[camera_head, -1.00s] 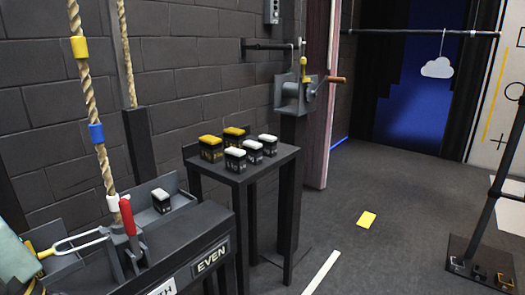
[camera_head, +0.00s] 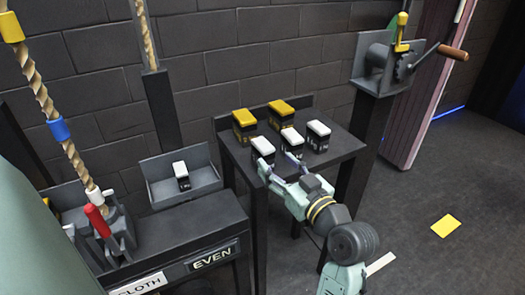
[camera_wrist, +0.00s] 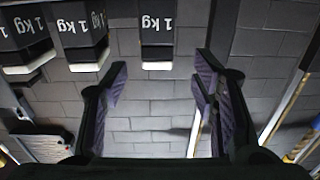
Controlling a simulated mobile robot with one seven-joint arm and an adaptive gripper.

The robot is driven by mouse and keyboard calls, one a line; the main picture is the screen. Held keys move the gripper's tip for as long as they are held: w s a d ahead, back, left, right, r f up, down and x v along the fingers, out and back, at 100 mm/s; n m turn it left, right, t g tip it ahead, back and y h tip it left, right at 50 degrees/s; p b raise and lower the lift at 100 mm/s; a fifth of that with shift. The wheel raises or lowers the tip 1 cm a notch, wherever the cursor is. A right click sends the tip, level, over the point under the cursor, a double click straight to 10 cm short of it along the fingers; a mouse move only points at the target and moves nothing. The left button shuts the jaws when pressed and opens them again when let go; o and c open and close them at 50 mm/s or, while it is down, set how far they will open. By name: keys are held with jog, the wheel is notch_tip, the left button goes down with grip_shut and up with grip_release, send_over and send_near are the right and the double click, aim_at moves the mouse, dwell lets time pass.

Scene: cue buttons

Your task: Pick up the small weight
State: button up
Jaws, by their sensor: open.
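Three small dark weights with white tops, a front left one (camera_head: 263,147), a middle one (camera_head: 291,138) and a right one (camera_head: 318,133), stand on a dark small table (camera_head: 335,157). Two weights with yellow tops (camera_head: 244,122) (camera_head: 281,110) stand behind them. Another white-topped weight (camera_head: 181,176) sits in a tray on the left bench. My gripper (camera_head: 280,168) is open and empty at the table's front edge, beside the front weights. In the wrist view, a weight marked "1 kg" (camera_wrist: 158,28) lies ahead, roughly in line with the gap between the fingers (camera_wrist: 162,88), not between them.
The bench at left bears an "EVEN" sign (camera_head: 212,258), a red-handled lever (camera_head: 97,221) and a rope (camera_head: 55,120). A crank stand (camera_head: 385,70) rises right of the table. A brick wall backs everything. The floor at right is open, with a yellow patch (camera_head: 446,226).

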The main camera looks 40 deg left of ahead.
aim_at(263, 143)
jog(key=x, duration=0.2)
jog(key=shift+w+a+r, duration=0.15)
jog(key=shift+w+a, duration=0.05)
jog(key=shift+w, duration=0.05)
jog(key=shift+a+r+p, duration=0.1)
jog(key=shift+a+p, duration=0.45)
jog(key=shift+a, duration=0.05)
jog(key=p+x, duration=0.1)
jog(key=x, duration=0.2)
jog(key=shift+w+a+p, duration=0.25)
jog(key=shift+a+p, duration=0.05)
jog(key=shift+p, duration=0.1)
jog(key=shift+w+a, duration=0.25)
jog(key=shift+a, duration=0.15)
grip_shut()
jog(key=shift+r, duration=0.1)
